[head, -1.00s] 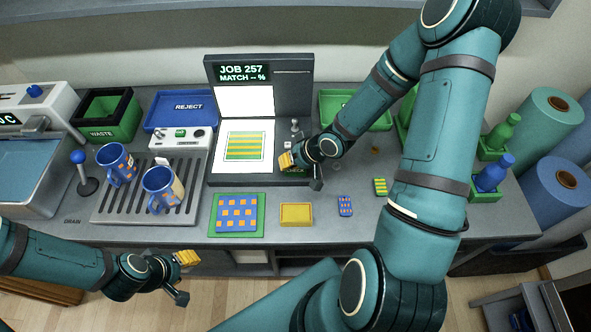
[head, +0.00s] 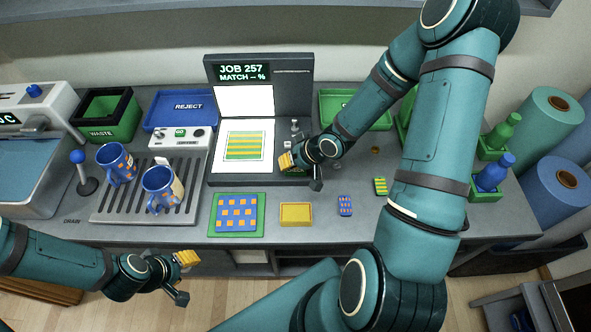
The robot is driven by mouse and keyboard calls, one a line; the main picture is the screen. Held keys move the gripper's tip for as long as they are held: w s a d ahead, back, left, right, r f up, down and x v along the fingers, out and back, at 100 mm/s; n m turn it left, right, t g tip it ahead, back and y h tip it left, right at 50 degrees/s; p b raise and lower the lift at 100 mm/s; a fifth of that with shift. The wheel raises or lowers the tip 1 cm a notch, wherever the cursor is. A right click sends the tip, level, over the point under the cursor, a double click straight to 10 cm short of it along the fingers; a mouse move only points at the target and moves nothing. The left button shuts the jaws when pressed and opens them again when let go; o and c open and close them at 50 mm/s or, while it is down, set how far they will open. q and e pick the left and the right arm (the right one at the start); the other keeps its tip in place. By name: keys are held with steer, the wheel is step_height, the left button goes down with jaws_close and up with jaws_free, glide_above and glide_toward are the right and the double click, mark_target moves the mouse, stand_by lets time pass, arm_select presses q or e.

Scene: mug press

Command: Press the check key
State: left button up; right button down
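The dark press station (head: 263,76) stands at the back middle, and its display (head: 241,73) reads JOB 257 and MATCH -- %. A sheet with a green and yellow striped print (head: 246,146) lies on its white bed. My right gripper (head: 287,161) appears shut and empty, its yellow fingertips low over the front right of the station, at the check key's place. The gripper covers the key, so I cannot tell whether they touch. My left gripper (head: 187,259) appears shut and empty in front of the counter edge.
Two blue mugs (head: 160,190) stand on the drain grille (head: 112,208) at left. A blue REJECT tray (head: 181,109) and green WASTE bin (head: 107,117) are behind.

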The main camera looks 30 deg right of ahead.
mark_target(290, 171)
steer(key=shift+f, duration=0.25)
steer(key=shift+f+b, duration=0.4)
steer(key=shift+f, duration=0.05)
stand_by(0.6)
steer(key=shift+r, duration=0.15)
stand_by(0.3)
steer(key=shift+r+p, duration=0.75)
steer(key=shift+p, duration=0.2)
step_height(290, 171, up, 5)
steer(key=p, duration=0.4)
steer(key=shift+p, duration=0.35)
stand_by(0.4)
